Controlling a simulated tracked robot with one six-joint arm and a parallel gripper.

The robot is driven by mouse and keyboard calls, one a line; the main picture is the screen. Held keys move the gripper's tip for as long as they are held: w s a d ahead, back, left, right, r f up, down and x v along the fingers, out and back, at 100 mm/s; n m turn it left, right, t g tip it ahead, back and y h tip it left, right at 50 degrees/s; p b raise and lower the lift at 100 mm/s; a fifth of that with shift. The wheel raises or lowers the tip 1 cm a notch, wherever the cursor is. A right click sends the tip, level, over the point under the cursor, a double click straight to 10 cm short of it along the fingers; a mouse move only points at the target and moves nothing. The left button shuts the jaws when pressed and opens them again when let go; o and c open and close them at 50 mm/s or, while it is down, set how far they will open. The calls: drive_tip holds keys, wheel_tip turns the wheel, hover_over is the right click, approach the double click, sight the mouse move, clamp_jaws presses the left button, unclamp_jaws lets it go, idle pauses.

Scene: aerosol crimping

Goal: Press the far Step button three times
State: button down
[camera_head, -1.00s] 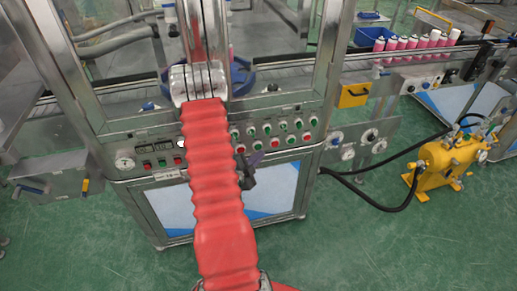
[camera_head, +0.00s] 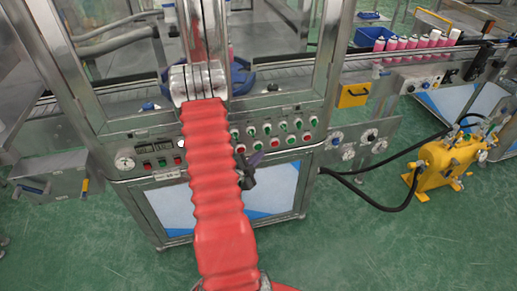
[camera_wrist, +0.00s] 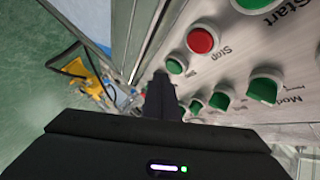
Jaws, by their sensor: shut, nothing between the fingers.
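The control panel (camera_head: 280,131) carries rows of red and green buttons on the front of the machine. In the wrist view, a small green button (camera_wrist: 175,66) at the far end of the row has a small label beside it that seems to read "Step". My gripper (camera_wrist: 161,80) is shut and empty, a dark shape with its tips just beside and below that button in the picture. I cannot tell whether they touch the panel.
A red Stop button (camera_wrist: 201,40) and a green Start button (camera_wrist: 254,4) are close by on the panel. Several green selector knobs (camera_wrist: 263,89) lie to the right. A yellow pump (camera_head: 443,165) with black hoses stands right of the machine on open green floor.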

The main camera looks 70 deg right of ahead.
drive_tip(key=shift+d, duration=0.1)
drive_tip(key=shift+w+d, duration=0.25)
drive_tip(key=shift+d, duration=0.05)
drive_tip(key=shift+w+d, duration=0.2)
drive_tip(key=shift+d, duration=0.1)
idle(1.0)
drive_tip(key=shift+a, duration=0.1)
drive_tip(key=shift+s+a, duration=0.45)
drive_tip(key=shift+a, duration=0.15)
idle(0.4)
drive_tip(key=shift+s+a, duration=0.4)
drive_tip(key=shift+a, duration=0.3)
drive_tip(key=shift+s+a, duration=0.45)
drive_tip(key=shift+a, duration=0.3)
drive_tip(key=shift+s+a, duration=0.4)
drive_tip(key=shift+a, duration=0.3)
